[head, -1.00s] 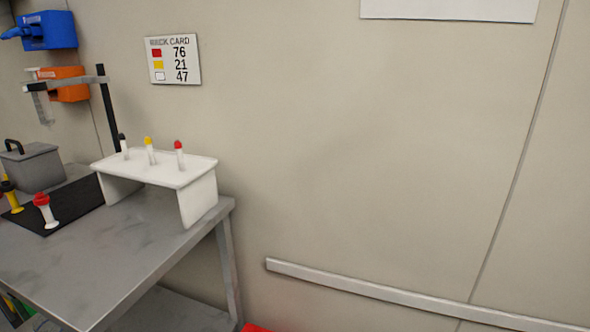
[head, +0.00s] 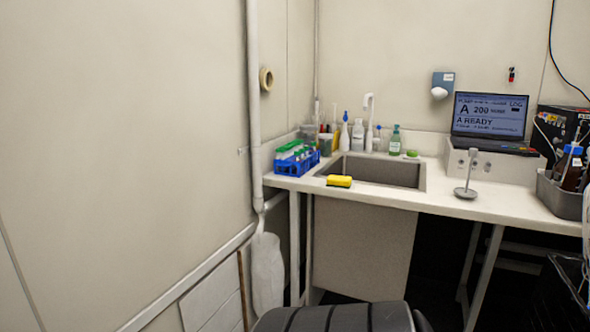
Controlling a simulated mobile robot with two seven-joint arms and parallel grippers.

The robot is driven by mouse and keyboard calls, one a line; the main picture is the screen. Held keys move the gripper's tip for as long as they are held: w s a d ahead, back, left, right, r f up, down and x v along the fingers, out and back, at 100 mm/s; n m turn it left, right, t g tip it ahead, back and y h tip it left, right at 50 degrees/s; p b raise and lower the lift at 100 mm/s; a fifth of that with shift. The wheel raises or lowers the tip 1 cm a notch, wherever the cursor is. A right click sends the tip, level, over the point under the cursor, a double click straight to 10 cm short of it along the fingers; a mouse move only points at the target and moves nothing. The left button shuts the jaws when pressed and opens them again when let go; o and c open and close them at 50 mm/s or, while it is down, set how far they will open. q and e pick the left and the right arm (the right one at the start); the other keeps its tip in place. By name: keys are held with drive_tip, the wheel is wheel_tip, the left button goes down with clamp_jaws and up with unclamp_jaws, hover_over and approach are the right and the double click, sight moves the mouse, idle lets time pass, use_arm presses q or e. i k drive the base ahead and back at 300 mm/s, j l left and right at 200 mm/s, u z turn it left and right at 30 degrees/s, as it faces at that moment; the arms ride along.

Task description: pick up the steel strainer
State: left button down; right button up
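A small grey metal item (head: 466,185) stands on the white counter right of the sink. It has a round flat base and a thin upright stem with a wider top. It is too small to tell whether it is the steel strainer. I see nothing else that is clearly a strainer. Neither of my grippers is in view.
The counter (head: 445,203) holds a sink (head: 385,172), a yellow sponge (head: 339,181), a blue tube rack (head: 297,158), several bottles and a laptop (head: 489,116). A grey tray (head: 560,200) with bottles sits at right. A dark rounded object (head: 340,318) stands in front.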

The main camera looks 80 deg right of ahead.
sight(466, 193)
drive_tip(key=l+z, duration=0.15)
drive_tip(key=z, duration=4.1)
drive_tip(key=i+j+z, duration=0.4)
drive_tip(key=i+j, duration=0.15)
drive_tip(key=i+j+z, duration=0.45)
drive_tip(key=j, duration=0.3)
drive_tip(key=i, duration=0.05)
